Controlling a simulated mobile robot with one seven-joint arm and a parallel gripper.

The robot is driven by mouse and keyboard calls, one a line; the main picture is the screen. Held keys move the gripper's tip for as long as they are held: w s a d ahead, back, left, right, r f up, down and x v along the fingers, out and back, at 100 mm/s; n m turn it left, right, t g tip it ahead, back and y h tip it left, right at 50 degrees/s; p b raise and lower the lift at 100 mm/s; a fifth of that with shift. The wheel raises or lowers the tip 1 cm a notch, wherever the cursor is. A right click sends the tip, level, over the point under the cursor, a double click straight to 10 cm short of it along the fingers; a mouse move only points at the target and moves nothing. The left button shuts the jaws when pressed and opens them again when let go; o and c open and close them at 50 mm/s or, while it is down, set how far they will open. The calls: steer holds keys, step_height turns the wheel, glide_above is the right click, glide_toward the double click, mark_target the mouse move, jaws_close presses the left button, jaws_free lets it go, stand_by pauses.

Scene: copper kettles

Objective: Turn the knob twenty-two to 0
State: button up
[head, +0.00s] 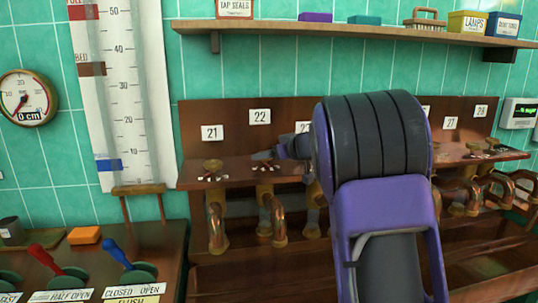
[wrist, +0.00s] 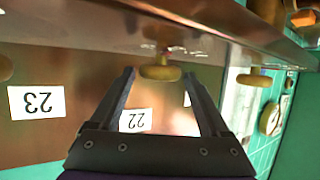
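The label 22 (head: 260,117) is on the brown backboard, and it shows upside down in the wrist view (wrist: 135,121). The brass knob twenty-two (wrist: 160,72) lies between and slightly beyond my fingertips in the wrist view. My gripper (wrist: 160,76) is open, with a finger on either side of the knob. I cannot tell whether the fingers touch it. In the head view my gripper (head: 265,155) is at the ledge below label 22. It hides most of that knob, so its setting cannot be read.
Knob twenty-one (head: 212,164) stands to the left, also in the wrist view (wrist: 254,80). Label 23 (wrist: 37,102) and its knob (wrist: 4,68) are on the other side. Copper pipes (head: 216,225) hang below the ledge. A shelf (head: 350,32) runs above. Levers (head: 118,255) stand lower left.

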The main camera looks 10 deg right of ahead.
steer(key=c, duration=1)
